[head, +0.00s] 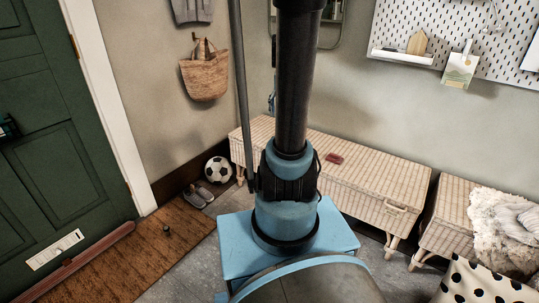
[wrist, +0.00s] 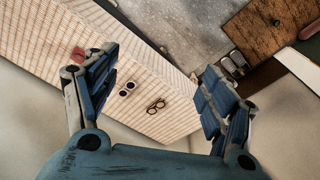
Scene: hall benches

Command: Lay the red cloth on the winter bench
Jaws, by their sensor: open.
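A small folded red cloth (head: 334,158) lies on top of the long wicker bench (head: 365,182) against the back wall. The cloth also shows in the wrist view (wrist: 77,54), beside the left finger and partly close to its edge. My gripper (wrist: 158,62) is open and empty above the long bench, its fingers wide apart. It is hidden in the head view behind my column. A second wicker bench (head: 446,218) stands to the right, with a fluffy pale throw (head: 505,226) over its right part. No label shows which bench is the winter one.
Sunglasses (wrist: 127,89) and a pair of glasses (wrist: 156,106) lie on the long bench. A football (head: 218,169) and shoes (head: 198,194) are on the floor at left, by a brown mat (head: 150,255). A polka-dot fabric (head: 480,284) is at the lower right.

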